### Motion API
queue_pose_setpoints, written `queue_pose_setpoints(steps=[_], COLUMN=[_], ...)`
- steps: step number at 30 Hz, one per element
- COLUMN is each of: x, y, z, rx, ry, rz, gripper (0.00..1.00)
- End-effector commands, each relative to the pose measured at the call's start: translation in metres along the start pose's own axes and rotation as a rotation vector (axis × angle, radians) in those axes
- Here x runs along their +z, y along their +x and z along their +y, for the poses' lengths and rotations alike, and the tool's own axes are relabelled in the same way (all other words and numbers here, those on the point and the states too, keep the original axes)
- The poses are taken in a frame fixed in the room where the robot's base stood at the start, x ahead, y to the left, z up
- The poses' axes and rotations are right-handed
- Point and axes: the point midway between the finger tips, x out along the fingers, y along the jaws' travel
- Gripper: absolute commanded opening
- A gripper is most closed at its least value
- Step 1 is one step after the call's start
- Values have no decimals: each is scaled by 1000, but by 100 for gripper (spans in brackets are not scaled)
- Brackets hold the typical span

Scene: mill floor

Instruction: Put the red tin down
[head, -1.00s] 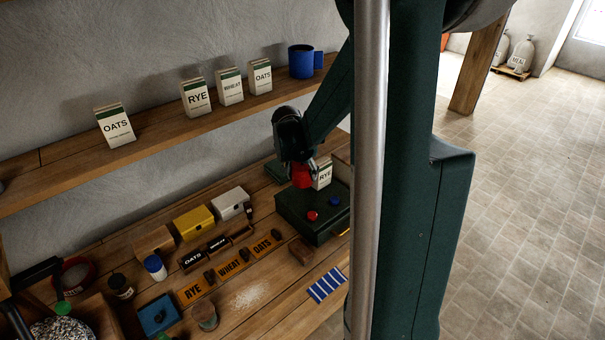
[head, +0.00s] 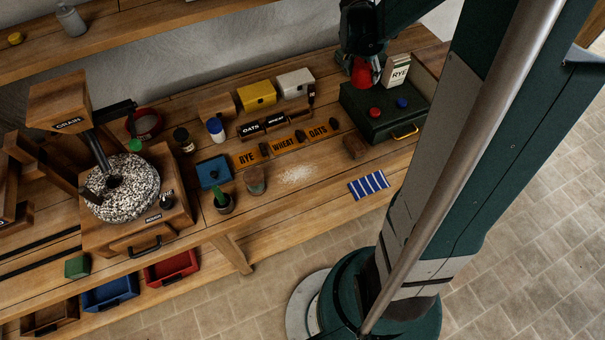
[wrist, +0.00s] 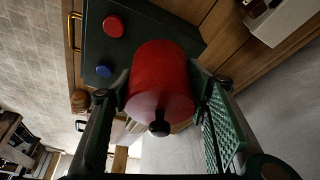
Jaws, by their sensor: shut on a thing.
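The red tin (head: 362,75) is between the fingers of my gripper (head: 362,62), at the back right of the bench in the head view. In the wrist view the red tin (wrist: 158,70) fills the space between the two green fingers of my gripper (wrist: 160,92), which are shut on it. A dark knob shows on the tin's near end. The tin is over or beside the back left part of a dark green box (head: 372,128). I cannot tell whether it touches the box. The green box also shows behind the tin in the wrist view (wrist: 100,50).
A red knob (head: 375,112) and a blue knob (head: 402,103) sit on the box top. A RYE packet (head: 397,72) stands close right of the tin. White and yellow (head: 257,95) boxes stand to the left. Bare bench (head: 330,165) lies in front, near a blue striped cloth (head: 368,185).

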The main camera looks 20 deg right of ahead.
Motion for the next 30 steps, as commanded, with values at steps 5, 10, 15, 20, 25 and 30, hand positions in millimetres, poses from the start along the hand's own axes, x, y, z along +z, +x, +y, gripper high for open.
queue_pose_setpoints(steps=[5,10,15,20,25,30], x=[39,74,110,143,178,213], y=[-5,-10,-16,-21,-27,-32], z=[-11,-18,-22,-25,-24,-21], rx=[10,22,35,47,61,76], ry=[24,55,86,118,151,185], rz=[0,0,1,0,1,0], gripper=[33,33,33,33,33,33])
